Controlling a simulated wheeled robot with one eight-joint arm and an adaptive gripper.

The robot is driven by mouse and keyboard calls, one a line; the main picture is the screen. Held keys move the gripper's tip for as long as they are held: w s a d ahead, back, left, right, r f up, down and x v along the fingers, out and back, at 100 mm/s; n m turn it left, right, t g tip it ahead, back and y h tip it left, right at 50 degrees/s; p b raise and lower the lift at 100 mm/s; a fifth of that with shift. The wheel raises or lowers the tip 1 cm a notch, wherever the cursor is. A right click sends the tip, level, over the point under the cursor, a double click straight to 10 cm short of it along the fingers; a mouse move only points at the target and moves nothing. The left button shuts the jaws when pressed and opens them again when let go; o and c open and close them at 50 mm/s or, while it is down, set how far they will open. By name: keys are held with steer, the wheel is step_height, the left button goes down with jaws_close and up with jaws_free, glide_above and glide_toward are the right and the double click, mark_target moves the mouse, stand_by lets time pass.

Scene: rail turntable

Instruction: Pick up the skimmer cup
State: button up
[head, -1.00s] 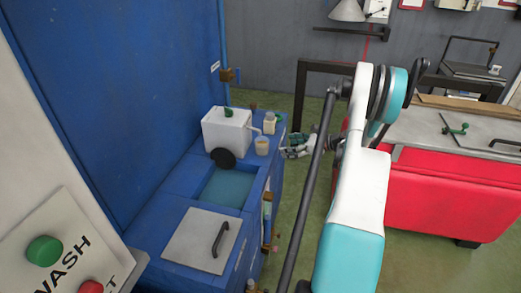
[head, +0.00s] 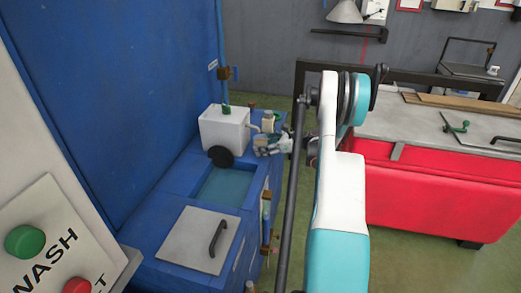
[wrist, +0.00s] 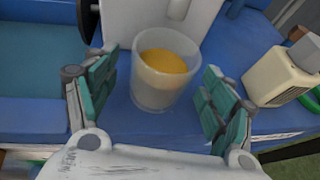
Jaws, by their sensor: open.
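The skimmer cup (wrist: 160,85) is a clear cup with orange-yellow contents, standing upright on the blue counter in the wrist view. My gripper (wrist: 158,100) is open, with one green-padded finger to the left of the cup and one to the right. Neither finger appears to touch the cup. In the head view my gripper (head: 270,146) is at the far right end of the blue counter (head: 178,180), and it hides the cup there.
A white box (head: 224,130) with a black disc stands beside the cup. A small cream bottle (head: 268,121) stands close by; it also shows in the wrist view (wrist: 280,72). A water basin (head: 225,185) and a grey lid (head: 200,238) lie nearer. A red cabinet (head: 440,200) is at right.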

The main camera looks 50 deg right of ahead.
steer(key=shift+x, duration=0.9)
steer(key=shift+s, duration=0.1)
steer(key=c, duration=1.1)
